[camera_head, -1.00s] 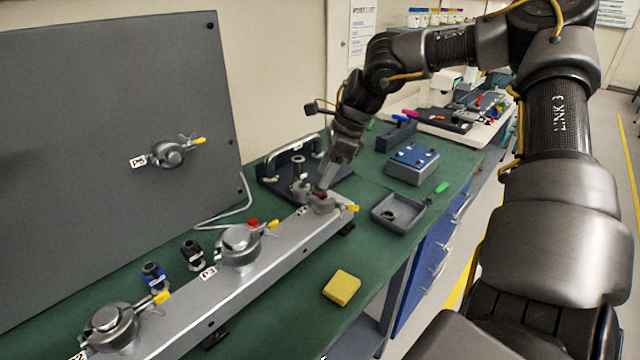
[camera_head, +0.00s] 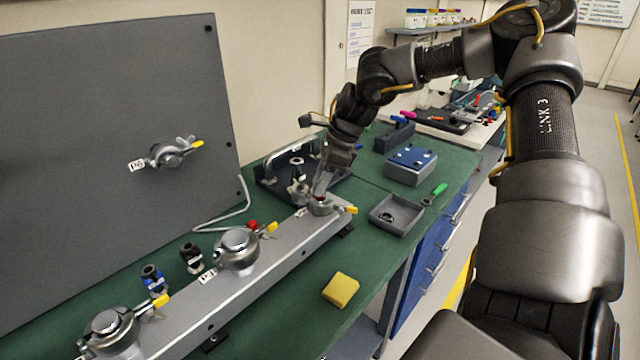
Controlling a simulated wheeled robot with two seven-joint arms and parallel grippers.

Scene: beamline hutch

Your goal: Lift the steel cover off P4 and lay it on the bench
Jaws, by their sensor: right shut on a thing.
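A steel rail (camera_head: 275,252) on the green bench carries several round clamped ports with yellow-tipped levers. The near port (camera_head: 112,325) and the middle port (camera_head: 238,245) have steel tops. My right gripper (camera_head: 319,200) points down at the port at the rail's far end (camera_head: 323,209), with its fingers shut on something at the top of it. The fingers hide most of what they hold; a little dark red shows there. The label beside this port is partly hidden and too small to read surely. My left gripper is not in view.
Black and blue fittings (camera_head: 153,279) stand left. Bare bench (camera_head: 290,325) shows near the sponge.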

